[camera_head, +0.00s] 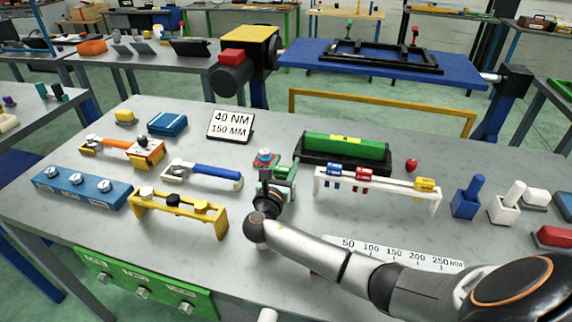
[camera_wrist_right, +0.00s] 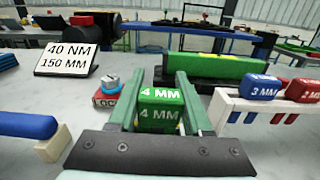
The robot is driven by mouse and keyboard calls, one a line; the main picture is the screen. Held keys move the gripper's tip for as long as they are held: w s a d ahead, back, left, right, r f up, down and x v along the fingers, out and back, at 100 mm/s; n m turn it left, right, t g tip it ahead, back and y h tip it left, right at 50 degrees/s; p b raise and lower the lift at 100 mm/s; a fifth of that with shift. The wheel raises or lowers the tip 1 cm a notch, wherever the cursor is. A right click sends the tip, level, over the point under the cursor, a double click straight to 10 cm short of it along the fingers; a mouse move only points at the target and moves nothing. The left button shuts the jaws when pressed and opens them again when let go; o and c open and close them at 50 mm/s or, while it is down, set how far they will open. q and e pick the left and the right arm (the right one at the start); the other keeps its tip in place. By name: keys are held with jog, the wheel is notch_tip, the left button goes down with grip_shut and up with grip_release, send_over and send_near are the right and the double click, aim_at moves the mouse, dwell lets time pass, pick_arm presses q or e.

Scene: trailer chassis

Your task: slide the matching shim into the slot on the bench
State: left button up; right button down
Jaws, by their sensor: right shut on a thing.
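My right gripper (camera_head: 282,172) is shut on a green shim (camera_wrist_right: 160,95) marked 4 MM. The shim sits between the two green fingers in the right wrist view, above the grey bench. In the head view my right arm largely hides the grip. A white rack (camera_head: 377,186) to the right carries a blue shim (camera_wrist_right: 258,88) marked 3 MM, a red shim (camera_wrist_right: 303,91) marked 2 MM and a yellow one (camera_head: 425,184). A small red block with a blue-and-white top (camera_wrist_right: 108,90) stands just left of the fingers. I cannot make out the slot. My left gripper is not in view.
A long green block in a black cradle (camera_head: 345,150) lies behind the gripper. A sign (camera_head: 231,126) reads 40 NM, 150 MM. A blue-handled tool (camera_head: 215,171), yellow rack (camera_head: 178,212) and blue block (camera_head: 81,187) are left. A millimetre scale (camera_head: 400,255) lies in front.

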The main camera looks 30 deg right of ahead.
jog(key=shift+s+a+f, duration=0.1)
jog(key=shift+s+f, duration=0.05)
jog(key=shift+f, duration=0.35)
jog(key=shift+s+a+f, duration=0.1)
jog(key=shift+f, duration=0.4)
jog(key=shift+c, duration=1.3)
grip_release()
jog(key=shift+o, duration=1.3)
jog(key=r+p, duration=0.2)
jog(key=shift+w+p, duration=0.3)
jog(key=shift+d+r+p, duration=0.2)
jog(key=shift+r+p, duration=0.65)
jog(key=shift+r, duration=1.85)
